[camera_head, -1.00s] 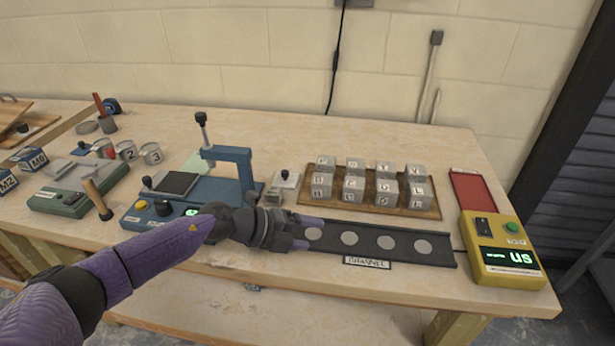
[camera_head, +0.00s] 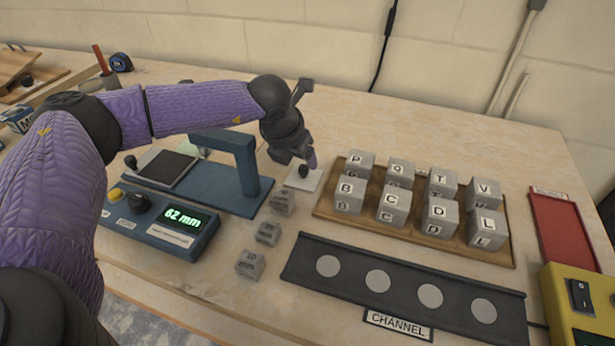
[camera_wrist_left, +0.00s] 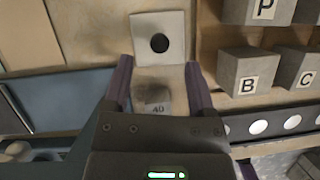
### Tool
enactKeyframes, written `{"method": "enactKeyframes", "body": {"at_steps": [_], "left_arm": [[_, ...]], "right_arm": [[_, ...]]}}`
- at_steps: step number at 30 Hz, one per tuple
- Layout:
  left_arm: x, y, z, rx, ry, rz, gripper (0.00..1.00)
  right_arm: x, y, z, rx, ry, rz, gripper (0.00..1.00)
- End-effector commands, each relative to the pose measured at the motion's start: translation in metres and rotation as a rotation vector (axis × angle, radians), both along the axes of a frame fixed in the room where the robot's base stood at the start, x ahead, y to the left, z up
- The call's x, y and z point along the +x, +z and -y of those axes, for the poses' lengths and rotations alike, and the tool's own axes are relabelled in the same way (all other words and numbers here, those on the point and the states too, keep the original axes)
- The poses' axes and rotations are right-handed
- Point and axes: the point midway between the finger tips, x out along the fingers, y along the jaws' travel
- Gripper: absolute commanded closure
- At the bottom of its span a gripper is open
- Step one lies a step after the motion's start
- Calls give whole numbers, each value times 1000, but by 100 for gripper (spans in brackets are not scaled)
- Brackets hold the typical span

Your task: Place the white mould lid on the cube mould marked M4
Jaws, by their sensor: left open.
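The white mould lid (camera_head: 303,178) is a flat square plate with a black knob, lying on the bench between the blue gauge and the lettered cubes. It also shows in the left wrist view (camera_wrist_left: 147,22). My left gripper (camera_head: 303,158) is over the lid in the head view, pointing down. In the left wrist view the gripper (camera_wrist_left: 158,72) is open and empty, its fingers apart with the lid ahead of the tips. A mould with a partly hidden M label (camera_head: 17,119) stands at the far left; no M4 mark is readable. My right gripper is not in view.
The blue gauge (camera_head: 163,236) reads 62 mm. Several small grey blocks (camera_head: 250,265) stand right of it, one marked 40 in the wrist view (camera_wrist_left: 156,97). Lettered cubes (camera_head: 391,207) fill a wooden board to the right. A black channel strip (camera_head: 300,262) lies in front.

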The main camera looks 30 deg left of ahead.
Motion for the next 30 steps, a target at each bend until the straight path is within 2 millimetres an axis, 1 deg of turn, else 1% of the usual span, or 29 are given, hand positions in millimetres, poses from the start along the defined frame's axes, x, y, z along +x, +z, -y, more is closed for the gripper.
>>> {"method": "enactKeyframes", "body": {"at_steps": [1, 3, 6, 13, 14, 15, 17, 18, 20, 21, 24, 30], "left_arm": [[4, -16, -1, 2, 1, -3, 28], [10, -29, -1, 1, -1, -2, 28], [16, -41, -2, 0, 1, -2, 28], [18, -41, -2, -2, 0, 1, 28], [18, -41, -2, -2, 0, 1, 30], [18, -41, -2, -2, 0, 1, 39], [18, -41, -2, -2, 0, 1, 52], [18, -41, -2, -2, 0, 1, 60], [18, -41, -2, -2, 0, 0, 73], [17, -41, -1, -2, 0, 0, 81], [17, -41, -1, -2, 0, 0, 100], [17, -41, -1, -2, 0, 0, 100]], "right_arm": [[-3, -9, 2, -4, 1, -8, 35], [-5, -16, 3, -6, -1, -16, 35], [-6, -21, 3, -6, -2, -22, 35], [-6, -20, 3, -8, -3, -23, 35], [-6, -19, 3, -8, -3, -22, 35], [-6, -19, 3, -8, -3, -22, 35], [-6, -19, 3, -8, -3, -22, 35], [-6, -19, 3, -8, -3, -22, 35], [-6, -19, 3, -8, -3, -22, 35], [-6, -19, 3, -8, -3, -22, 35], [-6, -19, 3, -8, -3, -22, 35], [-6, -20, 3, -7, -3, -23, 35]]}}
